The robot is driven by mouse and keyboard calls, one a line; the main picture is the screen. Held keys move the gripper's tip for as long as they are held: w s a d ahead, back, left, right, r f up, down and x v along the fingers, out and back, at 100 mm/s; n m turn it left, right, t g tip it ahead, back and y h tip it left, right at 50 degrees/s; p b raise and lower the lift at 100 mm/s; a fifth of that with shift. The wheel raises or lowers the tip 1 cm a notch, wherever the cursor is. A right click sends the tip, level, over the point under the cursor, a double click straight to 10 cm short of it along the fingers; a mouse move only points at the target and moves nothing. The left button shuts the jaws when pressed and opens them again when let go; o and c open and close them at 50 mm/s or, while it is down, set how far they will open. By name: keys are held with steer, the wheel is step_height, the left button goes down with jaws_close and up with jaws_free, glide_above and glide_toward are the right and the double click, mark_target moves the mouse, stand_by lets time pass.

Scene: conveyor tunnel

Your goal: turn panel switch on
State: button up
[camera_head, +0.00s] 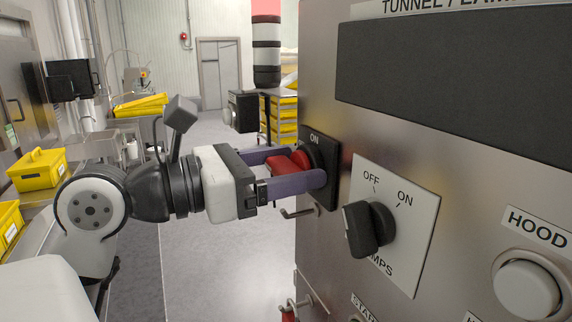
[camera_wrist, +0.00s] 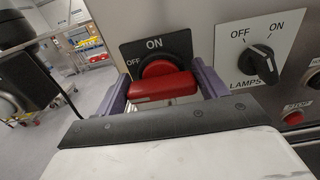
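The panel switch is a red rotary handle (camera_wrist: 163,88) on a black plate (camera_wrist: 178,47) marked ON at its top. In the wrist view the handle's bar lies nearly level, across the plate. In the head view the red handle (camera_head: 288,162) is partly hidden by my gripper. My gripper (camera_head: 306,166) is open, with one purple finger on each side of the handle. The fingertips reach close to the plate. The wrist view shows a finger near each end of the bar (camera_wrist: 163,83); I cannot tell whether they touch it.
A black lamps knob (camera_head: 369,228) on a white plate stands just right of the switch. A round HOOD button (camera_head: 526,290) is further right, and a red stop button (camera_wrist: 293,117) is lower down. Yellow bins (camera_head: 38,169) stand at the left.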

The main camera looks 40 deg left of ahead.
steer(key=c, duration=0.5)
steer(key=shift+f+m+b, duration=0.15)
steer(key=shift+m+b, duration=0.15)
steer(key=shift+b, duration=0.35)
steer(key=m+b, duration=0.1)
steer(key=b, duration=0.2)
steer(key=shift+d+f+m, duration=0.15)
steer(key=shift+f+m, duration=0.05)
steer(key=shift+m, duration=0.2)
steer(key=m+b, duration=0.2)
steer(key=b, duration=0.1)
steer(key=shift+m+b, duration=0.3)
steer(key=shift+b, duration=0.05)
steer(key=m+b, duration=0.1)
steer(key=m, duration=0.1)
steer(key=m+b, duration=0.2)
steer(key=shift+s+d+r+m, duration=0.1)
steer(key=shift+d+m, duration=0.05)
steer(key=shift+m, duration=0.15)
steer(key=m+b, duration=0.2)
steer(key=m, duration=0.3)
steer(key=shift+m, duration=0.3)
